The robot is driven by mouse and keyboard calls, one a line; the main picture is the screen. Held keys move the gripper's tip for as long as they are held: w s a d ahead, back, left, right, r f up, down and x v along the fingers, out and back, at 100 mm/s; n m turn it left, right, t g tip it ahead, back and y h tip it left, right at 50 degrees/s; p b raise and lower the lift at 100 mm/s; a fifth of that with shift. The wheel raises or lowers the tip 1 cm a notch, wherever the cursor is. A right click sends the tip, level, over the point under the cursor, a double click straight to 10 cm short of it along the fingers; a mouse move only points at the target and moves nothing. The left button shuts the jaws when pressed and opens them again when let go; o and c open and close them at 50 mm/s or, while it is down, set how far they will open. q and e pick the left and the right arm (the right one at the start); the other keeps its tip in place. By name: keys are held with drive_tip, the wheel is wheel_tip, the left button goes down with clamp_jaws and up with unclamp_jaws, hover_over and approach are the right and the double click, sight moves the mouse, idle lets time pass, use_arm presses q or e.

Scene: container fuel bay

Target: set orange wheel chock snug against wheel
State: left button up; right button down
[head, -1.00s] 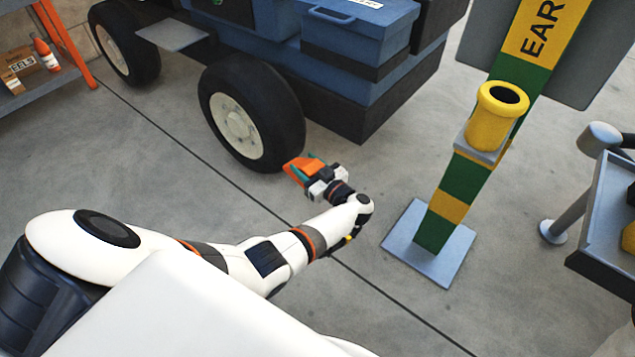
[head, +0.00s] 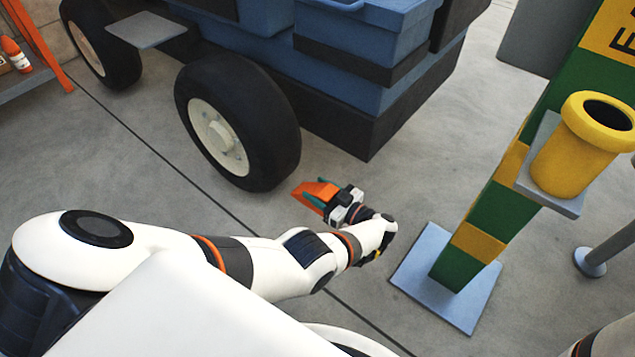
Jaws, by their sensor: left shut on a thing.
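The orange wheel chock (head: 314,193) is held in my left gripper (head: 328,200), just right of the near wheel's lower edge in the head view. The gripper is shut on it, and its fingers and my wrist cover part of the chock. The near wheel (head: 240,122) has a black tyre and a cream hub and stands on the floor under the blue vehicle. A narrow gap shows between chock and tyre in the picture; I cannot tell the chock's height above the floor. Only a bit of my right arm shows at the lower right; its gripper is out of view.
A green and yellow post (head: 480,240) stands on a grey base plate (head: 415,285) to the right. A yellow cup-like holder (head: 565,170) sits on its bracket. An orange-framed shelf (head: 42,45) is at far left.

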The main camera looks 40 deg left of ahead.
use_arm(q)
wheel_tip(320, 180, down, 5)
drive_tip(key=b, duration=0.3)
drive_tip(key=shift+s+r, duration=0.1)
drive_tip(key=shift+r, duration=0.1)
wheel_tip(320, 180, down, 4)
drive_tip(key=b, duration=0.4)
drive_tip(key=shift+f, duration=0.1)
drive_tip(key=shift+f+b, duration=0.15)
drive_tip(key=shift+b, duration=0.2)
drive_tip(key=o, duration=1.3)
